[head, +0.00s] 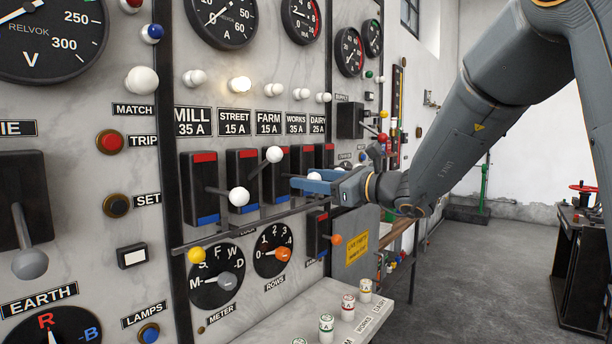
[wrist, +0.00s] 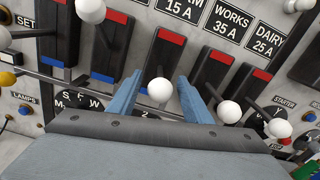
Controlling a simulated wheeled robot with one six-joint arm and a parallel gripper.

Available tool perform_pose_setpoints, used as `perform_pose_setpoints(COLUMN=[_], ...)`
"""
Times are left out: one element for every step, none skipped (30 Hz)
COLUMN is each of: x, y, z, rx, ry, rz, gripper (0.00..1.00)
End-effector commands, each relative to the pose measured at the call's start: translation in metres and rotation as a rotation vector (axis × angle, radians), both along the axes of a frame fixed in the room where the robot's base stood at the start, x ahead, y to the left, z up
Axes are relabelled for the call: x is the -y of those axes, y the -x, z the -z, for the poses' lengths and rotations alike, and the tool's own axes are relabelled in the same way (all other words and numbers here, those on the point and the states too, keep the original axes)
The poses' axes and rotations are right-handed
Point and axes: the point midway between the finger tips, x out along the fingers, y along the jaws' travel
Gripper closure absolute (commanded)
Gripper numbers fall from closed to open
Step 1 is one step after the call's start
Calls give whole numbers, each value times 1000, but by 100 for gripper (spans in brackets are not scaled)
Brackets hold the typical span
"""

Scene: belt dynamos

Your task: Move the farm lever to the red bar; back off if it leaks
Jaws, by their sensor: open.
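The farm switch (head: 269,185) is a black plate under the FARM 15 A label (head: 269,122). Its red bar (wrist: 170,35) is at the top and its blue bar (wrist: 144,91) at the bottom. The white knob of the farm lever (wrist: 160,90) lies between my gripper's blue fingers in the wrist view, pointing out toward the camera, with gaps on both sides. In the head view the knob (head: 314,176) shows partly behind a finger. My gripper (head: 301,178) is open around the knob. The lever's shaft is mostly hidden.
The street knob (head: 274,154) stands raised left of my gripper; the mill knob (head: 238,196) is lower. The works knob (wrist: 229,111) is close right of my right finger. A rail (head: 240,226) runs below. The street lamp (head: 240,84) glows; the farm lamp (head: 273,89) looks unlit.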

Motion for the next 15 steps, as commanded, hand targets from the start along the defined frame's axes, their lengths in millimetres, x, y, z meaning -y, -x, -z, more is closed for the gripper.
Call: perform_pose_setpoints(x=[-5, -6, -8, -9, -10, -11, -11, -11, -11, -11, -11, -11, -11, -11, -11], y=[-3, -4, -6, -7, -8, -9, -9, -9, -9, -10, -10, -9, -9, -9, -9], z=[-1, -1, -1, 0, 0, 0, 0, 0, 1, 1, 1, 1, 1, 1, 1], rx=[-1, -1, -1, -1, -1, -1, 0, 0, 0, 0, 0, 0, 0, 0, 0], ry=[0, 0, 0, 0, 1, 1, 1, 1, 1, 1, 0, 0, 0, 0, 0], rz=[-1, -1, -1, -1, 0, 0, 1, 1, 1, 1, 2, 2, 2, 2, 2], gripper=[55, 55, 55, 55, 55, 55, 55, 55, 55, 55, 55, 55, 55, 57, 63])
